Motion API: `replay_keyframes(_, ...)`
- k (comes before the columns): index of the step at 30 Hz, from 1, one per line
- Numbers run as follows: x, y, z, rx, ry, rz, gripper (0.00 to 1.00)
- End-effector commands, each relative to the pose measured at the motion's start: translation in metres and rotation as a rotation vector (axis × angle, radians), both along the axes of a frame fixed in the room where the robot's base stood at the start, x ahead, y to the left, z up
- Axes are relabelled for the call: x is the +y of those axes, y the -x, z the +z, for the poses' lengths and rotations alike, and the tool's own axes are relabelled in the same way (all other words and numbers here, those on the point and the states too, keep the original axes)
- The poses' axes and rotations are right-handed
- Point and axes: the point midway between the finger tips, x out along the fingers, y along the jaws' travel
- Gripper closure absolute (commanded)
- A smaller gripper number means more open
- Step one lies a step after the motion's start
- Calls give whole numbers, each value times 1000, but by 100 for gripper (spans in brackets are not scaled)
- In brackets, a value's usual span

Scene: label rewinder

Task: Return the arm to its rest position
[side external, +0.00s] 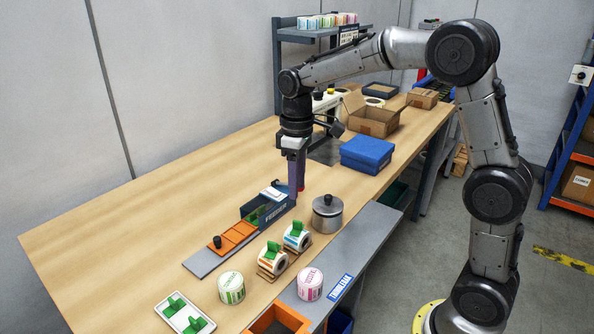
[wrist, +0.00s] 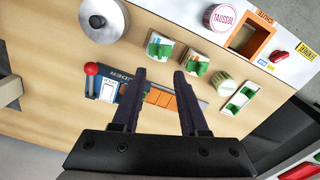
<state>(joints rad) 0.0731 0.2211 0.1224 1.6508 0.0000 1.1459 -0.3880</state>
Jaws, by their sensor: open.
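My gripper (side external: 296,184) hangs pointing down over the blue feeder, just behind the metal pot in the side view. In the wrist view my gripper (wrist: 161,76) shows two dark fingers spread apart with nothing between them. The feeder (side external: 268,210) is a long dark-blue and grey strip with an orange section, on the wooden table (side external: 110,225). In the wrist view the feeder (wrist: 160,97) lies below the fingers, partly hidden by them. A red knob (wrist: 91,69) stands at its end.
A metal pot (side external: 327,213) stands right of the feeder. Label rolls with green clips (side external: 273,258), a green-labelled roll (side external: 231,288), a pink roll (side external: 310,284) and a white tray (side external: 185,314) are in front. A blue box (side external: 367,155) and open carton (side external: 373,118) stand behind. The left table is clear.

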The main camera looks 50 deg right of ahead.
Motion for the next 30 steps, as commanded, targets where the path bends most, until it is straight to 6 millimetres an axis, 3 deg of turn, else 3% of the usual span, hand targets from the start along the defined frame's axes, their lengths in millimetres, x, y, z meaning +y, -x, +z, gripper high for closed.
replay_keyframes(10, 2, 1, 40, -24, 2, 4, 57)
replay_keyframes(14, 6, 16, 71, -94, 6, 13, 57)
replay_keyframes(18, 14, 60, 101, -180, 10, 18, 57)
replay_keyframes(22, 20, 105, 114, -260, 8, -6, 57)
replay_keyframes(26, 24, 150, 114, -338, -1, -45, 57)
replay_keyframes(30, 28, 195, 99, -418, -18, -105, 57)
